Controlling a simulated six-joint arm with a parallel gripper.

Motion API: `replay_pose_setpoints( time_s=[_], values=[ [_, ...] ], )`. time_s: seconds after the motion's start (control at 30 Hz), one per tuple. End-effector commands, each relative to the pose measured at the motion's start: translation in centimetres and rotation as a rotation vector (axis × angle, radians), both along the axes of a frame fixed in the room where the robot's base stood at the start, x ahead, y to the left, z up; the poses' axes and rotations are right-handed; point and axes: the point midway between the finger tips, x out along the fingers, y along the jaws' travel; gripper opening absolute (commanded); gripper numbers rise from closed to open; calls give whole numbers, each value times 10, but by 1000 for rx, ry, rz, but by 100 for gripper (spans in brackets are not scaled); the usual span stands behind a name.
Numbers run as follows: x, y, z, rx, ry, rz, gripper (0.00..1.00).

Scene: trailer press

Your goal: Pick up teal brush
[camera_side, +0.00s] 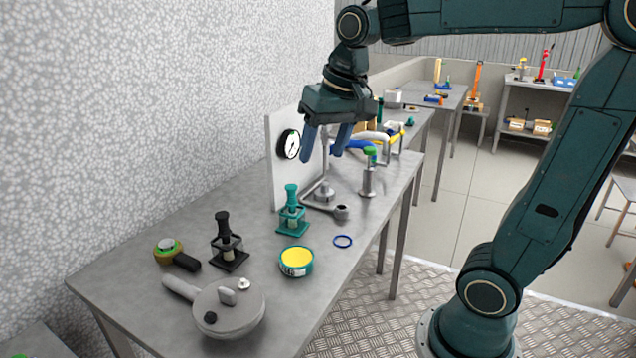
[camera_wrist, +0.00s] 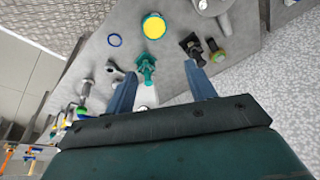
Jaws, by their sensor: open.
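The teal brush (camera_side: 291,212) stands upright on the grey bench, with a knobbed handle above a square frame-like base. It also shows in the wrist view (camera_wrist: 146,66), nearer the left finger. My gripper (camera_side: 323,148) is open and empty, its two blue fingers pointing down. In the side view it appears above the brush and to its right, clear of it.
A similar black piece (camera_side: 228,240), a yellow-topped tin (camera_side: 296,261), a blue ring (camera_side: 342,241) and a round grey pan-like thing (camera_side: 228,308) lie on the bench. An upright white panel with a dial (camera_side: 289,144) stands behind the brush. A metal cylinder (camera_side: 368,184) stands to the right.

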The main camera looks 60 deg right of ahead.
Motion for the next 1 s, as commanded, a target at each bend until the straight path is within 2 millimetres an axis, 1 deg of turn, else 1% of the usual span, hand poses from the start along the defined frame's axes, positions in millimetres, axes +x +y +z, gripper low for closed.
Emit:
replay_pose_setpoints(
  time_s=[0.03, 0.1, 0.27, 0.47, 0.67, 0.8, 1.0],
  values=[
    [12, -7, 0, 9, 16, -38, 55],
    [26, -15, 0, 22, 35, -88, 55],
    [59, -36, -4, 51, 77, -206, 55],
    [97, -65, -15, 85, 129, -352, 55],
    [130, -98, -34, 115, 179, -500, 55],
    [151, -122, -51, 134, 213, -604, 55],
    [171, -150, -74, 153, 251, -718, 55]
  ],
)
